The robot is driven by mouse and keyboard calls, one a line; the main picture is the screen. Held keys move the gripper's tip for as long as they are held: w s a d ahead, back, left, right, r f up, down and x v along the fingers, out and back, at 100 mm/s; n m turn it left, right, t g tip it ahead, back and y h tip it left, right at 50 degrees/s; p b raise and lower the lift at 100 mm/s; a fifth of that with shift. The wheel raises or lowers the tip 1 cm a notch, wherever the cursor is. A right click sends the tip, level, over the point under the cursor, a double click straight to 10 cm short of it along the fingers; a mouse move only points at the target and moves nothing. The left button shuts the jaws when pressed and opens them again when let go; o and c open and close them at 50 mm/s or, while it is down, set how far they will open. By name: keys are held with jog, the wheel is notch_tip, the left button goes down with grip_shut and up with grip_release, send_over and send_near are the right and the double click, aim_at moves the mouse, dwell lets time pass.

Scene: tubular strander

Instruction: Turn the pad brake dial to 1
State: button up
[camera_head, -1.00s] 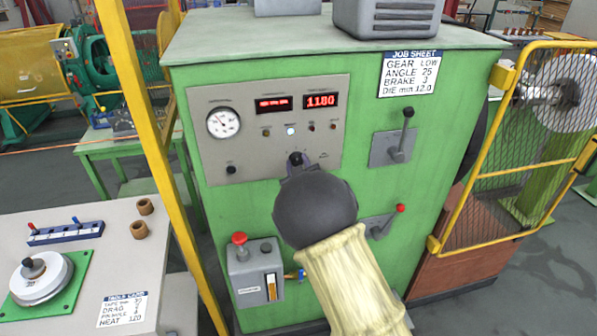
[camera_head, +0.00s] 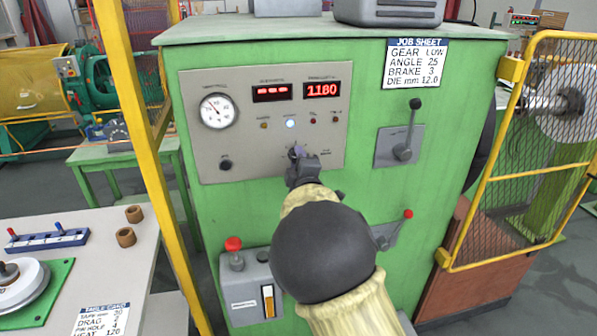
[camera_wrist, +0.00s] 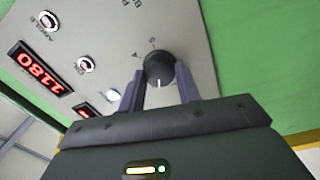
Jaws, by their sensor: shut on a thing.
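The dial (camera_wrist: 157,66) is a round dark knob on the grey control panel, seen in the wrist view between my two fingers. A white pointer line on it points toward my palm. Small scale marks beside it look like 4 and 5, and part of a label reading "BR" shows farther off; the other marks are hidden or too small to read. My gripper (camera_wrist: 160,86) is shut on the dial, one finger on each side. In the head view my gripper (camera_head: 297,156) is at the panel's lower middle and mostly covers the dial.
The panel (camera_head: 195,148) also carries a gauge (camera_head: 217,111), red displays and a small black knob (camera_head: 225,164). Levers stand to the right, one black-knobbed (camera_head: 404,150). A red-topped box (camera_head: 252,290) is below. A yellow post (camera_head: 140,140) and mesh guard (camera_head: 530,150) flank the cabinet.

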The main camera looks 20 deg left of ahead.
jog(key=shift+f+n+y+b, duration=0.15)
jog(key=shift+n+y+b, duration=0.15)
jog(key=shift+n+b, duration=2.85)
jog(key=shift+n+p, duration=0.4)
jog(key=shift+n, duration=0.05)
jog(key=o, duration=1)
jog(key=v, duration=0.5)
jog(key=b+v, duration=0.1)
jog(key=v, duration=0.5)
jog(key=b+v, duration=0.1)
jog(key=v, duration=0.5)
jog(key=shift+d+r, duration=0.25)
jog(key=shift+r, duration=0.05)
